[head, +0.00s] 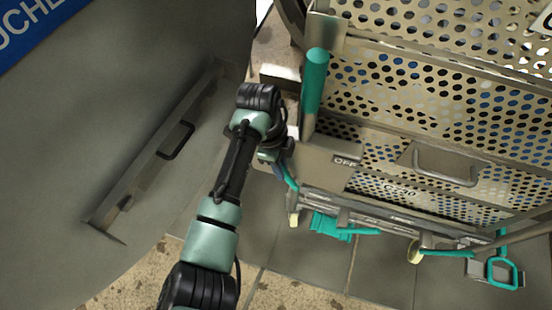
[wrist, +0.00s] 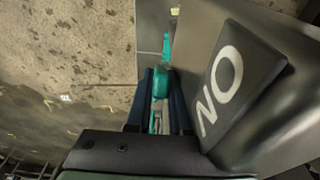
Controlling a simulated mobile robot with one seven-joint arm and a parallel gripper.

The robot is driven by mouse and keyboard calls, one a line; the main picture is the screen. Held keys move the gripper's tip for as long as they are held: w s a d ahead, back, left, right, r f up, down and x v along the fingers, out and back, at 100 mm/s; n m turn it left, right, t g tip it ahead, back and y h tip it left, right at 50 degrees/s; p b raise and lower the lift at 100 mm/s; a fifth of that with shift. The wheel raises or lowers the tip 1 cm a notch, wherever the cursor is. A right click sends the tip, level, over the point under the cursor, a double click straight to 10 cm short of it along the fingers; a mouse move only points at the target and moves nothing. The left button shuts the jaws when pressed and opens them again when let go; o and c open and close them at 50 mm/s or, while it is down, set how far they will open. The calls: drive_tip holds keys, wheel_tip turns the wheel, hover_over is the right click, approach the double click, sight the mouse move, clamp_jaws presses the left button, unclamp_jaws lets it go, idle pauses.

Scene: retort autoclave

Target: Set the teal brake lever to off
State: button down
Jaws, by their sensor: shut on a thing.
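The teal brake lever (head: 291,182) sticks out low at the near left corner of the perforated metal trolley. My gripper (head: 282,171) is at this lever, beside the trolley's corner. In the wrist view the two dark blue fingers (wrist: 161,88) are shut on the teal lever (wrist: 160,80), with the lever between them. In the head view an OFF label (head: 345,161) shows on the trolley's lower frame, right of my gripper. Part of the lever is hidden by the fingers.
An upright teal handle (head: 314,82) stands at the trolley corner just above my gripper. A large grey curved door (head: 120,120) with a dark handle is at the left. Tiled floor shows below.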

drive_tip(key=shift+s+d, duration=0.1)
drive_tip(key=shift+d, duration=0.05)
drive_tip(key=c, duration=0.8)
unclamp_jaws()
drive_tip(key=shift+r, duration=0.1)
drive_tip(key=r, duration=0.4)
drive_tip(key=a+r, duration=0.1)
drive_tip(key=r, duration=0.3)
drive_tip(key=r+p, duration=0.1)
drive_tip(key=r, duration=0.3)
drive_tip(key=shift+w+a+r, duration=0.3)
drive_tip(key=shift+a+r, duration=0.05)
drive_tip(key=shift+r, duration=0.05)
